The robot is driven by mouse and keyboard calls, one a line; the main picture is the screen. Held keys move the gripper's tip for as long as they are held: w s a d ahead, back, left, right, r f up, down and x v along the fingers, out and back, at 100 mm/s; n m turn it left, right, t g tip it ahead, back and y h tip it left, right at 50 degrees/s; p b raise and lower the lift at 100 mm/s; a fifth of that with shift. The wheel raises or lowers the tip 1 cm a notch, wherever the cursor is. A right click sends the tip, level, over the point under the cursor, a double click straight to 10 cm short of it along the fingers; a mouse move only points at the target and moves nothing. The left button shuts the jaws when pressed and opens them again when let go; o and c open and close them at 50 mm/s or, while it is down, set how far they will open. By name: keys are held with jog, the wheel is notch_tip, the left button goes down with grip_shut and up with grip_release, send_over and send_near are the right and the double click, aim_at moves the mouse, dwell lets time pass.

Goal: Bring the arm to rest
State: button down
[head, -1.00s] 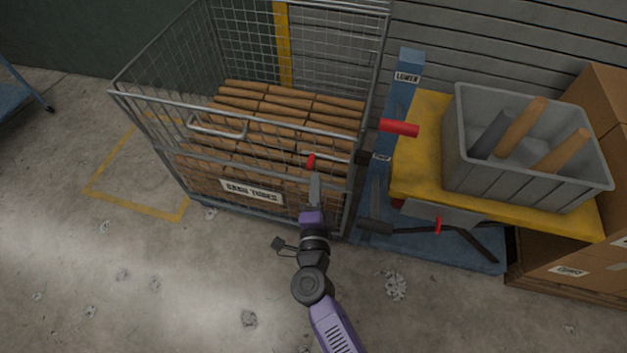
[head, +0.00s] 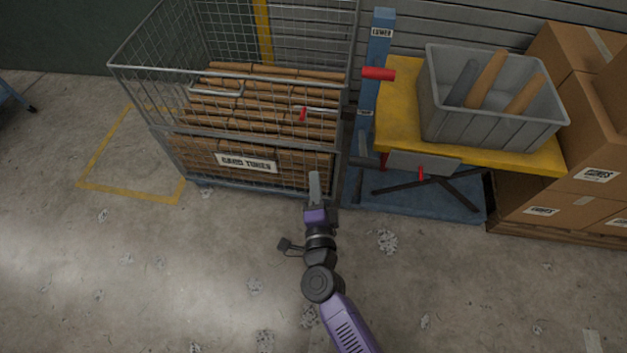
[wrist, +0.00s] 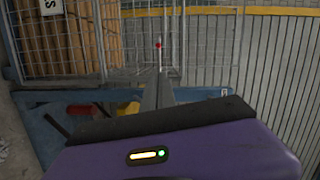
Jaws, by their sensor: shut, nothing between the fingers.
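My gripper (head: 315,187) is shut and empty in the head view, at the end of my purple and black arm. It points toward the lower right corner of a wire cage cart, above the concrete floor. In the wrist view its closed fingers (wrist: 158,90) point away toward the wire mesh and a slatted wall. I cannot tell the exact gap between the fingertips and the cart.
The cage cart (head: 160,130) holds stacked brown tubes and has a red-tipped lever. A blue lift with a yellow table (head: 395,100) carries a grey bin (head: 490,130) of tubes. Cardboard boxes (head: 560,210) stand at the right. Open floor lies in front.

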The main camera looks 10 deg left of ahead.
dwell(0.4)
jog(key=s+d+r+n+t+y, duration=0.1)
jog(key=s+r+n+y, duration=0.1)
jog(key=s+r+n, duration=0.4)
jog(key=s+d+r+n+g+h, duration=0.1)
jog(key=s+d+r+n, duration=0.1)
jog(key=s+d, duration=0.6)
jog(key=s+d+r+n+g+h, duration=0.1)
jog(key=s+d+r, duration=0.4)
jog(key=s, duration=0.7)
jog(key=s+d+r+n+g+h, duration=0.1)
jog(key=s+d+r+n+h, duration=0.2)
jog(key=s+d, duration=0.7)
jog(key=shift+s+d+r+n, duration=0.25)
jog(key=shift+s+d+n, duration=0.1)
jog(key=shift+n, duration=0.45)
jog(key=c, duration=2.2)
grip_release()
